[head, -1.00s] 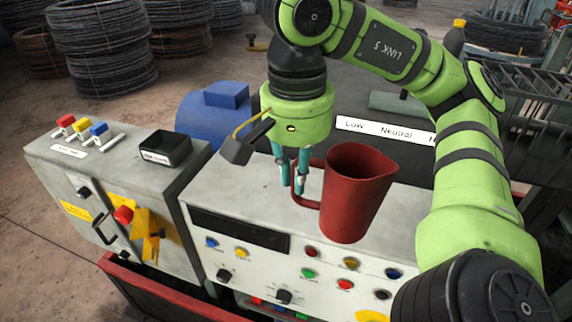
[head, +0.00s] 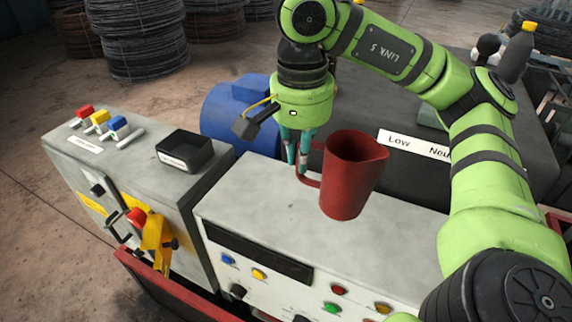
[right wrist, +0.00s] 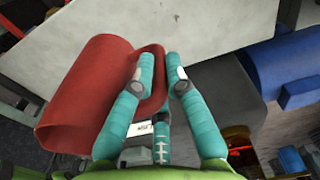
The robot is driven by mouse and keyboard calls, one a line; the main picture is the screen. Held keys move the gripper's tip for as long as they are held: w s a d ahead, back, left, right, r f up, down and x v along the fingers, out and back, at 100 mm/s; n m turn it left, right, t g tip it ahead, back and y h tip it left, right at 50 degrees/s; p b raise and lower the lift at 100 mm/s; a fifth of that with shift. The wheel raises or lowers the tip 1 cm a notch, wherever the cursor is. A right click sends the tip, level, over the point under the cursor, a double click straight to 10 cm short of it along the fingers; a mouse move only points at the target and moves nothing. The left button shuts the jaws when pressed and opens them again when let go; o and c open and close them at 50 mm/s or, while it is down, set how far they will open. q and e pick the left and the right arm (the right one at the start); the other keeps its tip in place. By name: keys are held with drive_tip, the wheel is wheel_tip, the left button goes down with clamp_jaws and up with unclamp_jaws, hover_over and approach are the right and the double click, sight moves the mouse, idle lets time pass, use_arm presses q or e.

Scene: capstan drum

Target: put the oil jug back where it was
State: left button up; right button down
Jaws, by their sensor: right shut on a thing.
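The red oil jug (head: 350,178) is in the head view, upright or nearly so, over the light grey top of the control cabinet (head: 262,195). I cannot tell whether its base touches that top. My right gripper (head: 297,160) is shut on the jug's handle, on the jug's left side. In the right wrist view the jug (right wrist: 80,92) lies to the left, and the teal fingers of my right gripper (right wrist: 160,85) close around its handle. My left gripper is not in view.
A second cabinet (head: 130,170) on the left carries a black tray (head: 184,152) and red, yellow and blue levers. A blue motor (head: 230,110) and a label plate (head: 412,145) stand behind. Buttons line the front panel. The cabinet top left of the jug is bare.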

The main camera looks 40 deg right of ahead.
drive_tip(key=w+f, duration=0.4)
drive_tip(key=f, duration=0.1)
drive_tip(key=w+f+p, duration=0.1)
drive_tip(key=w+f, duration=0.1)
drive_tip(key=shift+w+d+f, duration=0.1)
drive_tip(key=shift+d+f, duration=0.15)
drive_tip(key=shift+f, duration=0.05)
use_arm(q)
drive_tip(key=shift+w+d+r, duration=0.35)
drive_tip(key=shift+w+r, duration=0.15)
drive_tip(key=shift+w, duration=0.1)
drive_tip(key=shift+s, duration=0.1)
use_arm(e)
drive_tip(key=shift+a, duration=0.1)
drive_tip(key=shift+f, duration=0.15)
drive_tip(key=c, duration=1.3)
unclamp_jaws()
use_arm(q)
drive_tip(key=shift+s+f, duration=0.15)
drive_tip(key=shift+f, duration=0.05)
use_arm(e)
drive_tip(key=shift+o, duration=0.2)
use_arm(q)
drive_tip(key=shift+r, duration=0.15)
